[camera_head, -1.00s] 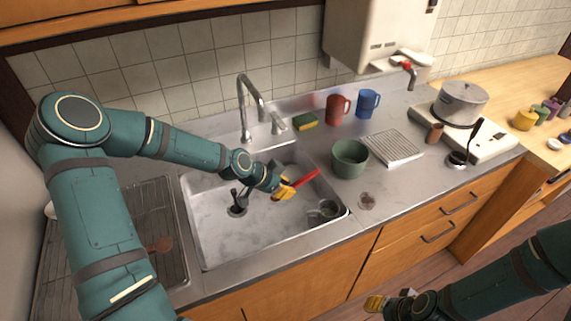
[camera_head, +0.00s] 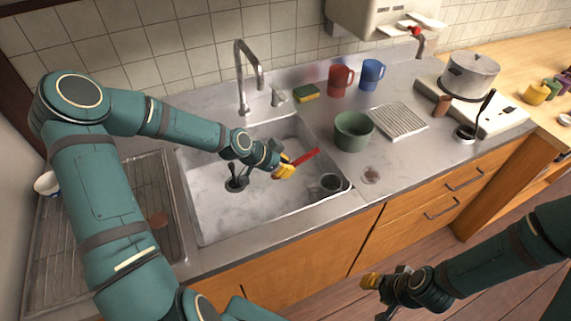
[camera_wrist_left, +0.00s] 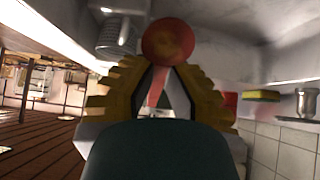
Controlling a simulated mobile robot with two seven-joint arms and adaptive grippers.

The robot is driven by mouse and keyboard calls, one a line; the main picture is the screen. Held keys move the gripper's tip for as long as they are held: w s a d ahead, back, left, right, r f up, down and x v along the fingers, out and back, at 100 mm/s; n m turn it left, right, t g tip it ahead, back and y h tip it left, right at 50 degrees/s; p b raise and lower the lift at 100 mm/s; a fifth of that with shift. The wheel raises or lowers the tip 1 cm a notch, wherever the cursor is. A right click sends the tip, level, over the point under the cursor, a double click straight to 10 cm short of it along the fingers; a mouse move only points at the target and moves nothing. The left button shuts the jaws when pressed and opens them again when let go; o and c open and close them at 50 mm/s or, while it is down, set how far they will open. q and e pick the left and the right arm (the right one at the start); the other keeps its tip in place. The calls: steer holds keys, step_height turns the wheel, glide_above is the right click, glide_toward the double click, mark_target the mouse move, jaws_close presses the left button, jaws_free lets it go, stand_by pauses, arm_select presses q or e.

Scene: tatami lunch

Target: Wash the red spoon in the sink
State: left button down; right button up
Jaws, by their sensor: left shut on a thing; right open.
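The red spoon (camera_head: 307,157) is held over the sink basin by my left gripper (camera_head: 285,171), which is shut on it. The spoon sticks out to the upper right in the head view. In the left wrist view its round red end (camera_wrist_left: 168,41) shows beyond the yellow fingers (camera_wrist_left: 160,88). The sink (camera_head: 215,215) is a steel basin with a dark drain and a tall faucet (camera_head: 241,80) behind it. The spoon is to the right of the faucet spout. I cannot tell whether water runs. My right gripper (camera_head: 385,288) is open and empty in front of the cabinets.
A grey cup (camera_head: 331,184) lies in the sink's right corner. A drying rack (camera_head: 105,210) is left of the sink.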

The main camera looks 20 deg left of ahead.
mark_target(276, 177)
arm_select(q)
step_height(276, 177, down, 12)
steer(key=b, duration=0.8)
steer(key=shift+r+b, duration=0.1)
steer(key=shift+b, duration=0.2)
steer(key=shift+f+b, duration=0.3)
steer(key=shift+f, duration=1)
steer(key=shift+a, duration=0.1)
steer(key=shift+s+a, duration=0.3)
steer(key=shift+s, duration=0.15)
steer(key=shift+r, duration=0.1)
steer(key=shift+r+p, duration=3.5)
steer(key=shift+r, duration=1)
steer(key=shift+r+p, duration=2)
steer(key=shift+r, duration=0.7)
